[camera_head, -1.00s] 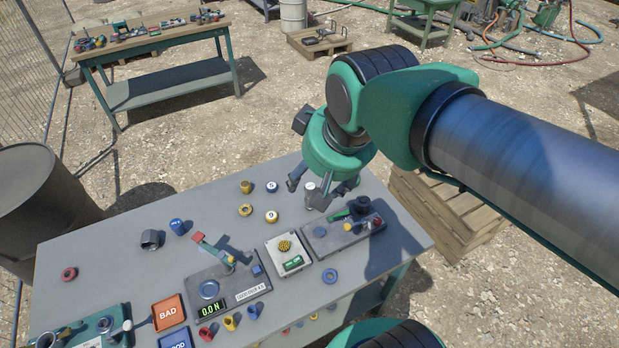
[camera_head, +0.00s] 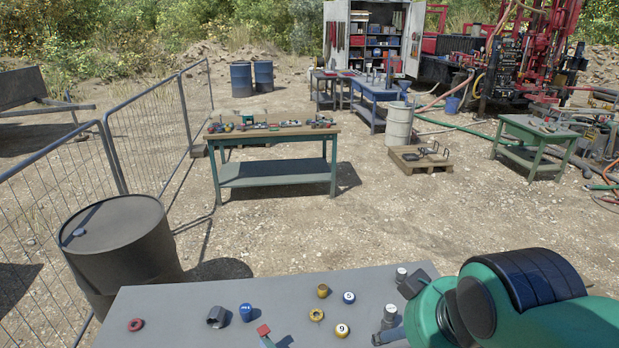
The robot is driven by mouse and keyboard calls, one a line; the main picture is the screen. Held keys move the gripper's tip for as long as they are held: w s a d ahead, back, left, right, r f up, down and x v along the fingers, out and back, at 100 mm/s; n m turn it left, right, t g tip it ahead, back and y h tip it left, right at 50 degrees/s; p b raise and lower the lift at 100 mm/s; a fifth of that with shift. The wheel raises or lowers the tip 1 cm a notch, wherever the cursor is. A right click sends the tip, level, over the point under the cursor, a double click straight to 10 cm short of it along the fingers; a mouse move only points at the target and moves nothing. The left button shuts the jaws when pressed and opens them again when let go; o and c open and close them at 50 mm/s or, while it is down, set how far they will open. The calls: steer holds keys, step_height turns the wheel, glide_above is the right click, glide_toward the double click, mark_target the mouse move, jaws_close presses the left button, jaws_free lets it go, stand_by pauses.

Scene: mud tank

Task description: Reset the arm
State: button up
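My gripper (camera_head: 392,332) is at the bottom right, low over or near the right part of the grey worktable (camera_head: 180,302). Only a small part of its fingers shows beside my green and black wrist. My arm reaches in from the right edge.
A dark barrel (camera_head: 122,250) stands left. A green bench (camera_head: 274,175) stands behind, with open gravel between.

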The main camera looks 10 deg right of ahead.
step_height(320, 180, down, 7)
steer(key=b, duration=0.6)
